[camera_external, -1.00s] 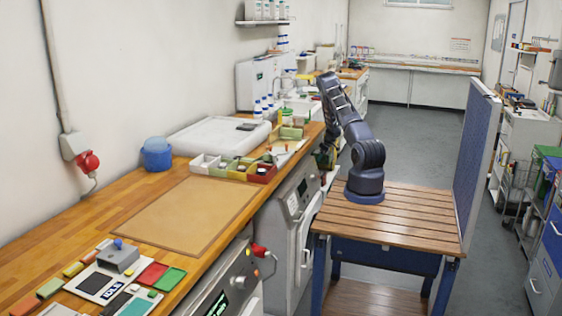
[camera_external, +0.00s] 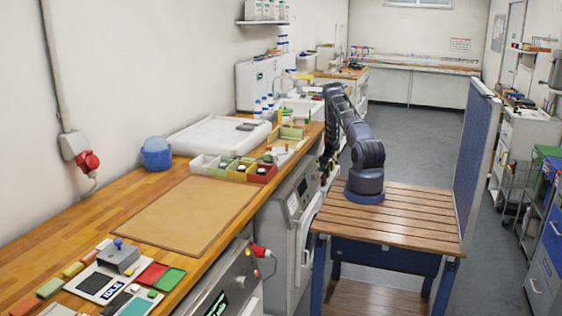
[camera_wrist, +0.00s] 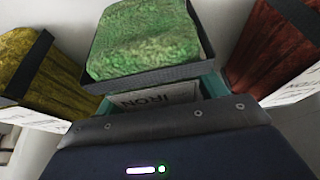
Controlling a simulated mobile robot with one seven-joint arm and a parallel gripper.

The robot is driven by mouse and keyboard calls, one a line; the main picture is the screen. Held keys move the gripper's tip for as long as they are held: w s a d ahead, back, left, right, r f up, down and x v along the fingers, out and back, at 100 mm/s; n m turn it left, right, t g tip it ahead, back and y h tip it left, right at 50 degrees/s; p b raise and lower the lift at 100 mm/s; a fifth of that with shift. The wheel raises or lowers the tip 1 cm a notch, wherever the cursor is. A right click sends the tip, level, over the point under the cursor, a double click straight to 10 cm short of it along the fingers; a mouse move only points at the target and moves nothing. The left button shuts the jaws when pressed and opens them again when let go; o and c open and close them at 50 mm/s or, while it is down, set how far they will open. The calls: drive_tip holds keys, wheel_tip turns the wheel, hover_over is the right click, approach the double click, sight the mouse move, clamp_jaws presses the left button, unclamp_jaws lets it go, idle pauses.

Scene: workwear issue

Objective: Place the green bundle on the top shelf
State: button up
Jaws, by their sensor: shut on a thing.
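The green bundle (camera_wrist: 150,38) has a rough, towel-like surface and a dark band along its front edge. It fills the upper middle of the wrist view, directly ahead of my gripper (camera_wrist: 165,122). My gripper is shut on it; the fingertips are mostly hidden. A pale printed label (camera_wrist: 155,97) shows between the bundle and the gripper. In the outside view my arm reaches over the counter's right edge, and the gripper end is small and dark there. I cannot make out the bundle or a top shelf with certainty in that view.
A yellow bundle (camera_wrist: 35,65) stands left of the green one and a red-brown bundle (camera_wrist: 275,50) right of it, both close. The long wooden counter (camera_external: 60,225) carries small bins (camera_external: 205,164) and a white tray (camera_external: 215,136). The floor (camera_external: 425,135) beyond my base is clear.

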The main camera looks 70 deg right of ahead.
drive_tip(key=o, duration=1.2)
drive_tip(key=shift+c, duration=0.2)
drive_tip(key=v, duration=1.2)
drive_tip(key=shift+r, duration=0.1)
